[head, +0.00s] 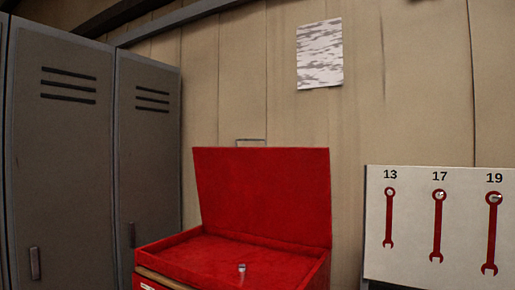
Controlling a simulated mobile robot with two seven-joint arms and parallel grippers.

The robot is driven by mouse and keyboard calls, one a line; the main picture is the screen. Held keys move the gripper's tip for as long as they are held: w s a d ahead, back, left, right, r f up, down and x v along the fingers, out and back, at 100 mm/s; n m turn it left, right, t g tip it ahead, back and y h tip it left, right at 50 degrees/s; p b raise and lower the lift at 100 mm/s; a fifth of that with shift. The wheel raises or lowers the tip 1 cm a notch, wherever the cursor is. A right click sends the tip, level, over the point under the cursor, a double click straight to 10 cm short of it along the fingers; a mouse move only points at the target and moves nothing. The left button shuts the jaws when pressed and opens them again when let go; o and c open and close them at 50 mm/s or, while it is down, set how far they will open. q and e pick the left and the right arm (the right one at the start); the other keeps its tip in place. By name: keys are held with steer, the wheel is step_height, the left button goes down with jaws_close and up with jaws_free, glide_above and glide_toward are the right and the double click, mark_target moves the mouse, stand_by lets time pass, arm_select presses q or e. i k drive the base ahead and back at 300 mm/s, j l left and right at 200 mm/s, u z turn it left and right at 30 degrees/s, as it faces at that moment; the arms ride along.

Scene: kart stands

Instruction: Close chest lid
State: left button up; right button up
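A red chest (215,262) stands at the lower middle of the head view, its lower part cut off by the bottom edge. Its red lid (263,195) is open and stands up at the back, leaning slightly. A thin metal handle (250,141) shows at the lid's top edge. The shallow red inside is visible, with a small grey metal piece (242,268) near the front. Neither of my grippers is in view.
Grey lockers (148,150) stand to the left of the chest. To the right is a white board (410,255) with red wrench shapes marked 13, 17 and 19. A paper sheet (320,54) hangs on the wooden wall (425,80) behind.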

mark_target(282, 194)
steer(key=z, duration=0.6)
steer(key=j+z, duration=1)
steer(key=j, duration=0.15)
steer(key=k+j+z, duration=0.2)
steer(key=k+j, duration=0.1)
steer(key=j, duration=0.3)
steer(key=k+j+z, duration=0.15)
steer(key=j, duration=0.3)
